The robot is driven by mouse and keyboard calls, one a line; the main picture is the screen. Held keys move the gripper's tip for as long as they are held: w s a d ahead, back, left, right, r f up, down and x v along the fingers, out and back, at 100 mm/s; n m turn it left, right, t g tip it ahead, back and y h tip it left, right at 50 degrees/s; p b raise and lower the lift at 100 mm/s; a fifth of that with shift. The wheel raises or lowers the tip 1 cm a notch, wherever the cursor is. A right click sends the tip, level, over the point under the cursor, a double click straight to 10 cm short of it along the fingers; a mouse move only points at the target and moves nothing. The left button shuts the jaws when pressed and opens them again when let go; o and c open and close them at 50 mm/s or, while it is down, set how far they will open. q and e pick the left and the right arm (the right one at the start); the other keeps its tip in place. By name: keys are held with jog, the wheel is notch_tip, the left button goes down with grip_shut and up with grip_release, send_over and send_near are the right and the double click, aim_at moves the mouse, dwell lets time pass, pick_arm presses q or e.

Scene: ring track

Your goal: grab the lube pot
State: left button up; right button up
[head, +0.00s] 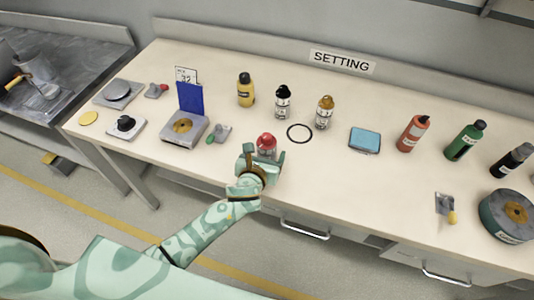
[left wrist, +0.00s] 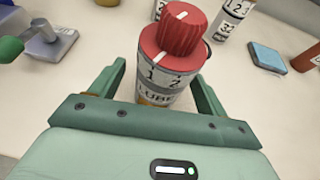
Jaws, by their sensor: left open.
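The lube pot (head: 266,144) stands upright near the front edge of the bench, a small container with a red ribbed cap. In the left wrist view the lube pot (left wrist: 160,75) shows a grey band with numbers and the word LUBE. My left gripper (head: 264,158) is at the pot from the front. In the left wrist view my left gripper (left wrist: 160,85) is open, with one finger on each side of the pot and gaps visible between. The pot's lower part is partly hidden by the gripper body. My right gripper is not in view.
On the bench (head: 330,180), a yellow bottle (head: 246,92), two labelled bottles and a black ring (head: 300,133) stand behind the pot. A blue pad (head: 365,139) and several bottles are to the right.

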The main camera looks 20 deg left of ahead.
pick_arm(q)
jog(key=shift+w+f, duration=0.25)
jog(key=shift+w, duration=0.3)
jog(key=shift+s+r, duration=0.1)
jog(key=shift+c, duration=0.7)
jog(key=c, duration=1)
jog(key=shift+c, duration=0.2)
